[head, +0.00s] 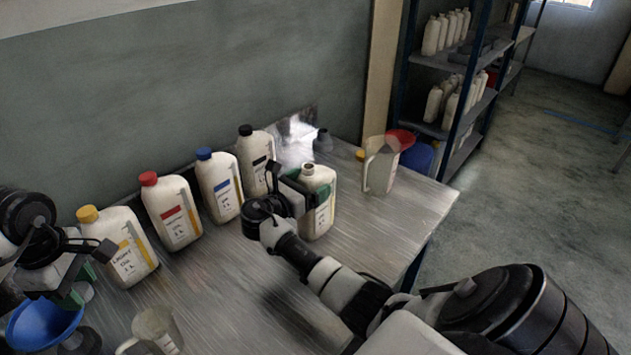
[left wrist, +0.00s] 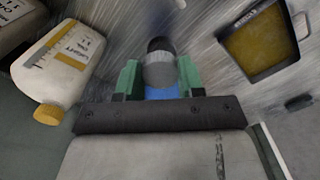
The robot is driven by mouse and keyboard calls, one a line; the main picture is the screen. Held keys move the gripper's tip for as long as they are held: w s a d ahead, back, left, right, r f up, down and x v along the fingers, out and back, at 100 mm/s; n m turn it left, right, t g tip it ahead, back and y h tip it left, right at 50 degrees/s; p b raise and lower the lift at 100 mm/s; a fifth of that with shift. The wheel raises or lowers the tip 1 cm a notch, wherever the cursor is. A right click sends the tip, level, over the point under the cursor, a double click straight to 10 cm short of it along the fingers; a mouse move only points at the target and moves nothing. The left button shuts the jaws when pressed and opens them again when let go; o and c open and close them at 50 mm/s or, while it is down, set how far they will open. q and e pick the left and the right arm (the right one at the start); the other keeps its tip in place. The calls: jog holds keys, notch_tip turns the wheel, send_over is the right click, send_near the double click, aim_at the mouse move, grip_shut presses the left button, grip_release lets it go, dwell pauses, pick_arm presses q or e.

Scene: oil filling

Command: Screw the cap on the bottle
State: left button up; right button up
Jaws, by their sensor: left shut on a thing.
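A white bottle (head: 321,216) stands at the right of the bottle row. No coloured cap shows on its neck (head: 308,170); whether it is open is too small to tell. My right gripper (head: 311,190) is shut around the bottle's upper part, green fingers against it. My left gripper (head: 80,296) is at the table's left end.
Bottles with yellow (head: 128,250), red (head: 172,213), blue (head: 219,186) and black (head: 255,160) caps line the wall side. A blue funnel (head: 42,325) is beside my left gripper. A clear jug (head: 158,328) stands near; another (head: 379,172) is far right. The table's middle is clear.

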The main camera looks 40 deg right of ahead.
aim_at(304, 173)
grip_shut()
dwell(0.3)
jog(key=shift+r, duration=0.25)
jog(key=shift+r, duration=1.7)
jog(key=shift+s+d+r, duration=0.1)
jog(key=shift+d+r, duration=0.05)
jog(key=shift+r, duration=0.05)
jog(key=s+d+r, duration=0.6)
jog(key=s, duration=0.3)
jog(key=shift+s+r+b, duration=0.25)
jog(key=shift+r+b, duration=0.1)
jog(key=shift+d, duration=0.1)
jog(key=shift+s, duration=0.1)
